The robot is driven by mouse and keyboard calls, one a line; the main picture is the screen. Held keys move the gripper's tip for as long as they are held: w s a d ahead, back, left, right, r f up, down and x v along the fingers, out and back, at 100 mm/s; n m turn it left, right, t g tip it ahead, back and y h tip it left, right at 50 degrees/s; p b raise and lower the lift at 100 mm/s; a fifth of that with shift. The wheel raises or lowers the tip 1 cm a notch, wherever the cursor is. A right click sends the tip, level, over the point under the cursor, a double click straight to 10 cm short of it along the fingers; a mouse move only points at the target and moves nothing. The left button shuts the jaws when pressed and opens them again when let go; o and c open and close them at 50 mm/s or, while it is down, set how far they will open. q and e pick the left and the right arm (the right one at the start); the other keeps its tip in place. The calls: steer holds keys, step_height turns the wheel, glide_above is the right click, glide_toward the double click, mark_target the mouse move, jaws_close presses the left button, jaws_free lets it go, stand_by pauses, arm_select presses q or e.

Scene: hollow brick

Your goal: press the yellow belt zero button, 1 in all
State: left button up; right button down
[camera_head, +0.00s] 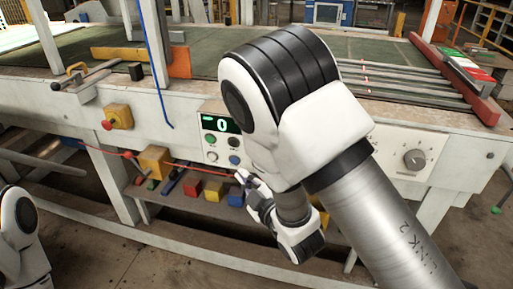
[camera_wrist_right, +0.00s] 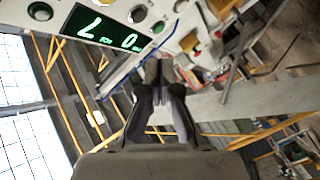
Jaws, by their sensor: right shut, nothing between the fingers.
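The control panel (camera_head: 218,140) on the white machine frame has a green-lit display (camera_head: 221,125) and round buttons: a green button (camera_head: 210,139), a black button (camera_head: 234,142), a white button (camera_head: 212,156) and a blue button (camera_head: 234,160). My right arm covers the panel's right part. I cannot make out a yellow button there; it may be hidden. My right gripper (camera_head: 243,178) is shut and empty, just below and in front of the panel. In the right wrist view its closed fingertips (camera_wrist_right: 160,72) are below the display (camera_wrist_right: 108,32), apart from the buttons. My left gripper is out of view.
A yellow box with a red button (camera_head: 118,117) is on the frame left of the panel. A grey rotary knob (camera_head: 415,159) is on the right. Several coloured blocks and boxes (camera_head: 213,191) lie on a shelf below. A green belt (camera_head: 200,60) runs above.

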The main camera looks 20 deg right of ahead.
steer(key=w+d, duration=0.5)
steer(key=w, duration=0.2)
steer(key=shift+w, duration=0.1)
stand_by(1.4)
steer(key=shift+w+d, duration=0.2)
steer(key=shift+w, duration=0.15)
steer(key=shift+w+d, duration=0.2)
steer(key=shift+w, duration=0.05)
stand_by(0.7)
steer(key=shift+s+a+b, duration=0.3)
steer(key=shift+s+a, duration=0.15)
steer(key=shift+s, duration=0.2)
